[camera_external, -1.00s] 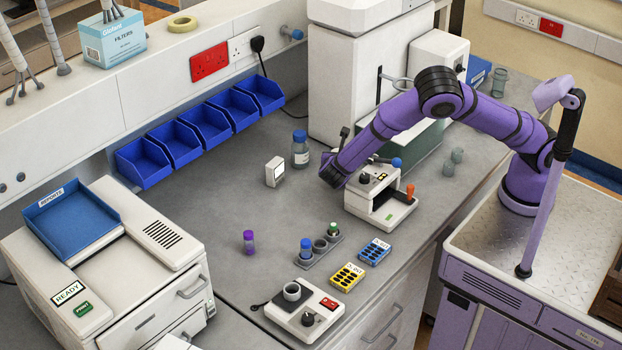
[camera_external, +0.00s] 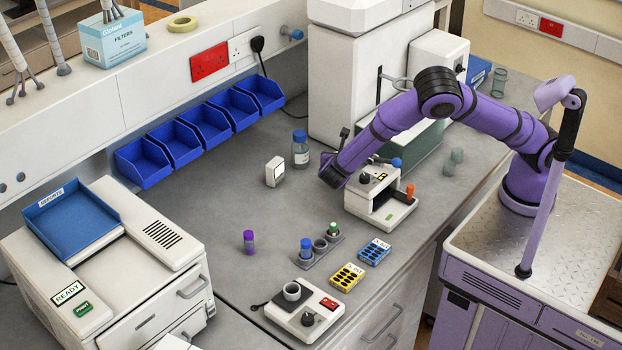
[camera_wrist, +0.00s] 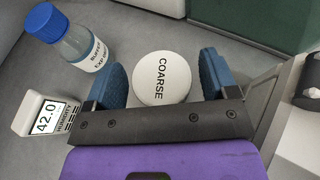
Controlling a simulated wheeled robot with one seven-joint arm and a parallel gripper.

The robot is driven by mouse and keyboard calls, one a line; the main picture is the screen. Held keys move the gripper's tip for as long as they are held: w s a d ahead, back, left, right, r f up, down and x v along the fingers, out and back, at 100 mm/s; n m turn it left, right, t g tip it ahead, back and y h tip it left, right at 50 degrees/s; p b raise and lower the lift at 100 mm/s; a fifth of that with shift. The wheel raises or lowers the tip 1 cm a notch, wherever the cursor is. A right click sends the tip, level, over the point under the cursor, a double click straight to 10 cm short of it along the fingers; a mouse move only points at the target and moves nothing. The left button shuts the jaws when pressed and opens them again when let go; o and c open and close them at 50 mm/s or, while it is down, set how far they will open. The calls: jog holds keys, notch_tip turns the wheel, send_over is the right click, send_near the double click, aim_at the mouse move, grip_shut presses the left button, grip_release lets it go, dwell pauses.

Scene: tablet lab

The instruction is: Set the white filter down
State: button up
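The white filter, a round disc marked COARSE (camera_wrist: 162,78), lies flat between the fingers of my gripper (camera_wrist: 164,68) in the wrist view. The two blue fingers stand on either side of it, with a narrow gap showing at its right edge and almost none at its left. The gripper looks open around the disc. In the outside view the purple end of my arm (camera_external: 333,170) is low over the bench, left of a white device with an orange knob (camera_external: 381,196). The fingers and the filter are hidden there.
A blue-capped bottle (camera_wrist: 72,40) and a white humidity meter (camera_wrist: 44,117) stand to the left in the wrist view. Bench around (camera_external: 215,205) is clear.

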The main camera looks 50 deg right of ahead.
jog(key=shift+s+f, duration=0.35)
jog(key=shift+f, duration=0.2)
jog(key=shift+r, duration=0.25)
jog(key=r+v, duration=0.1)
jog(key=v, duration=1.1)
jog(key=shift+w, duration=0.25)
